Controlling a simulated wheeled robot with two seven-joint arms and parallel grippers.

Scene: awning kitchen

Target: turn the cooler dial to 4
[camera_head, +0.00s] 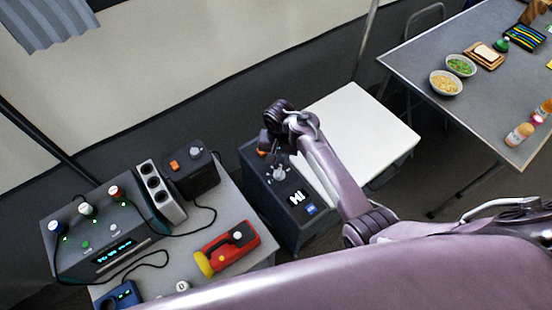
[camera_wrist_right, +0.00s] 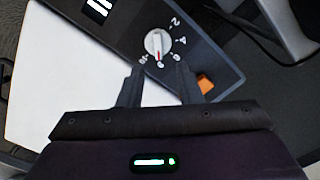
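The cooler (camera_head: 265,200) is a dark box with a white lid (camera_head: 365,140) beside the grey table. Its grey dial (camera_head: 279,173) is on the dark panel. In the right wrist view the dial (camera_wrist_right: 157,42) has a red mark at its lower edge, pointing down toward the 8 and 10 end of the printed numbers; the exact number is hard to read. The 4 is to the dial's right. My right gripper (camera_wrist_right: 159,66) is open and empty, its two fingers apart just below the dial, not touching it as far as I can see. My left gripper is not in view.
An orange button (camera_wrist_right: 205,84) sits near the right finger; a lit display is on the panel. Another table (camera_head: 430,50) at right holds food.

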